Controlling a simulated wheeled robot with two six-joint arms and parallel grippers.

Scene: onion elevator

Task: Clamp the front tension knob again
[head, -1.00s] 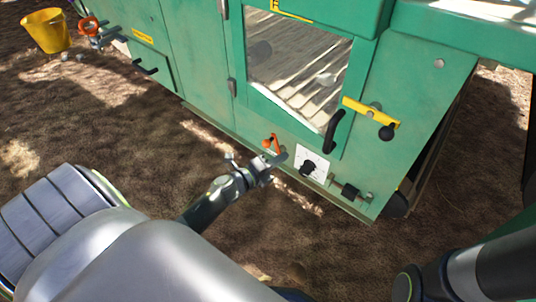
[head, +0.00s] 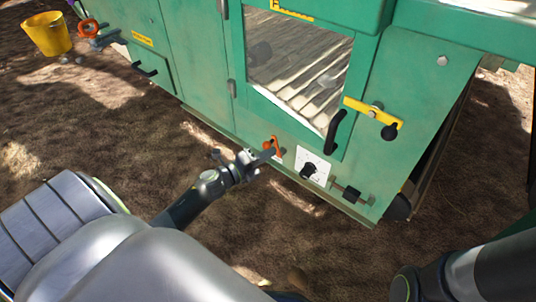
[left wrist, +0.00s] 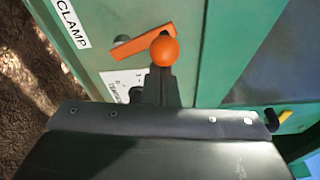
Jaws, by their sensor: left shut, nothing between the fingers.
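The orange clamp lever (head: 276,144) is on the lower green panel, left of the black tension knob (head: 308,171) on its white scale plate (head: 318,163). In the left wrist view the lever (left wrist: 140,42) slants beside a white CLAMP label (left wrist: 71,23), with its orange ball end (left wrist: 164,50) at the fingertips. My left gripper (head: 268,157) is shut and empty, just in front of the lever; I cannot tell whether it touches the ball. The gripper (left wrist: 160,80) hides part of the scale plate (left wrist: 122,84) in the wrist view. My right gripper is out of view.
A black handle (head: 334,133) and a yellow latch bar (head: 372,112) stick out right of the machine's window (head: 297,70). A black block on a rod (head: 352,193) sits low right of the scale plate. A yellow bucket (head: 47,34) stands far left. Bare ground lies before the machine.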

